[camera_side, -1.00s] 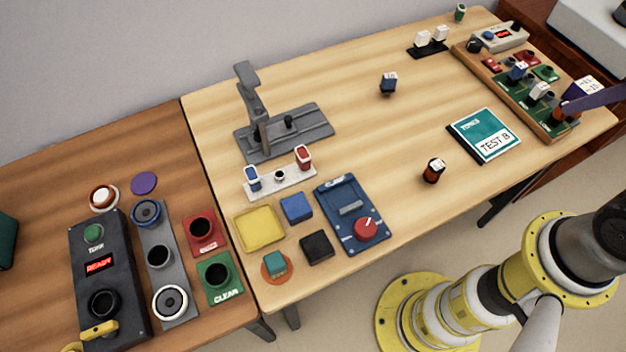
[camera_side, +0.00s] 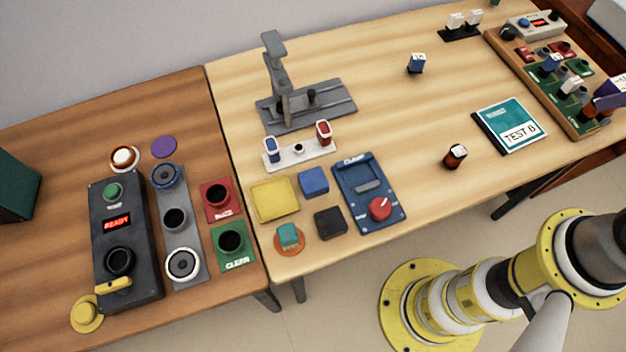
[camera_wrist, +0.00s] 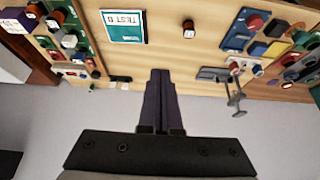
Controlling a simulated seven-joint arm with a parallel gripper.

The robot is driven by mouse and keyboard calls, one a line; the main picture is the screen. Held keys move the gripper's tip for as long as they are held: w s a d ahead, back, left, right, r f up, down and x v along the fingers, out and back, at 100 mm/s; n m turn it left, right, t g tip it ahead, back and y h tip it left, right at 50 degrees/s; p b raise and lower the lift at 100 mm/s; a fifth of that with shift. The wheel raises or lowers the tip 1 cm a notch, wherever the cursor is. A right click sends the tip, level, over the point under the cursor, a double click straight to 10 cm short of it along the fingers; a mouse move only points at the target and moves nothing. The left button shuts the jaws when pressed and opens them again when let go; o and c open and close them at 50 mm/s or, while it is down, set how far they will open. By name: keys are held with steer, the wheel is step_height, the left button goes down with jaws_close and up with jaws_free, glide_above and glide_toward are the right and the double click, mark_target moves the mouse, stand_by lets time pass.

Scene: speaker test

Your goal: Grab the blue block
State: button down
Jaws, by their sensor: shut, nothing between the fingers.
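The blue block (camera_side: 314,181) lies on the light wooden table in the side view, between a yellow square (camera_side: 274,198) and a blue panel with a red knob (camera_side: 368,193). In the wrist view the blue block (camera_wrist: 258,48) appears small, at upper right. My gripper (camera_wrist: 160,73) shows in the wrist view with its two dark purple fingers together and nothing between them. It is well apart from the block, which lies off to the right of the fingertips.
A black block (camera_side: 330,222) and a teal block (camera_side: 288,235) sit near the blue one. A grey stand (camera_side: 307,106) rises behind. A small blue-and-white piece (camera_side: 416,64), a dark orange piece (camera_side: 455,156) and a TEST B board (camera_side: 509,126) stand farther right. Open table lies between.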

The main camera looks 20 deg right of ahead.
steer(key=c, duration=1.6)
jaws_free()
steer(key=shift+c, duration=0.2)
jaws_free()
